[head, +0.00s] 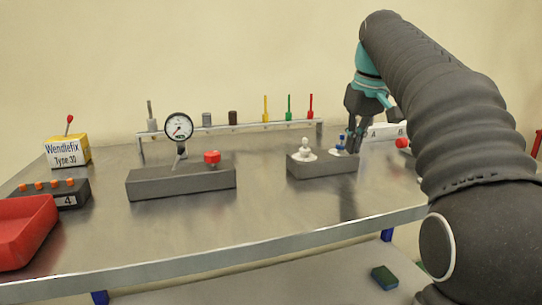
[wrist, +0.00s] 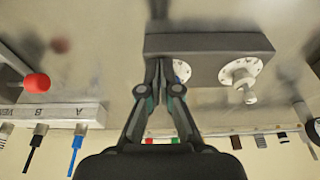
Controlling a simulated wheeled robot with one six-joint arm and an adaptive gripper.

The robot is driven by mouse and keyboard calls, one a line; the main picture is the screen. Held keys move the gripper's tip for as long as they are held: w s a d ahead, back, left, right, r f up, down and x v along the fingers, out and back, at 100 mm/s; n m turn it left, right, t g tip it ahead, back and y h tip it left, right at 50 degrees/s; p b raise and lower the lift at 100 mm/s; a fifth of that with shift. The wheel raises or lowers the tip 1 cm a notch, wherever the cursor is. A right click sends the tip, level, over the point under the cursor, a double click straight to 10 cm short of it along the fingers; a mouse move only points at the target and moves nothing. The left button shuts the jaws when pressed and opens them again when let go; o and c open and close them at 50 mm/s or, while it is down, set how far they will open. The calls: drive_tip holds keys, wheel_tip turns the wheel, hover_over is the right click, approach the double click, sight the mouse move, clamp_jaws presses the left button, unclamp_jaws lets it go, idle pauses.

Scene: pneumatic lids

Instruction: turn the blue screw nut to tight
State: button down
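The blue screw nut (head: 341,142) stands on a white dial plate at the right end of a grey block (head: 325,169). A white screw nut (head: 305,145) stands on its own plate at the block's left end. In the wrist view the blue nut's plate (wrist: 182,70) is partly hidden behind a finger, and the white nut (wrist: 246,90) is in clear view. My gripper (wrist: 157,63) points at the block beside the blue plate, its fingertips close together with nothing visible between them. In the head view my gripper (head: 352,148) overlaps the block's right end.
A gauge block with a red knob (head: 212,157) stands left of the nut block. A rack (head: 235,126) with several pegs stands behind. A red tray (head: 25,232) is at the left. The front table is clear.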

idle(0.4)
drive_tip(key=shift+s+d, duration=0.25)
drive_tip(key=shift+s, duration=0.05)
drive_tip(key=w+v, duration=0.1)
drive_tip(key=v, duration=0.5)
drive_tip(key=shift+w+a, duration=0.15)
drive_tip(key=shift+a, duration=0.1)
drive_tip(key=shift+r, duration=0.1)
drive_tip(key=shift+a+f+b, duration=0.15)
drive_tip(key=shift+a+f, duration=0.3)
drive_tip(key=shift+f, duration=0.25)
drive_tip(key=shift+a+f+b, duration=0.1)
drive_tip(key=shift+a+f, duration=0.3)
drive_tip(key=shift+f, duration=0.3)
drive_tip(key=shift+a+f+b, duration=0.15)
drive_tip(key=shift+a+f, duration=0.3)
drive_tip(key=shift+f, duration=0.2)
drive_tip(key=shift+s+b+x, duration=0.2)
drive_tip(key=shift+b+x, duration=0.5)
drive_tip(key=shift+x, duration=0.25)
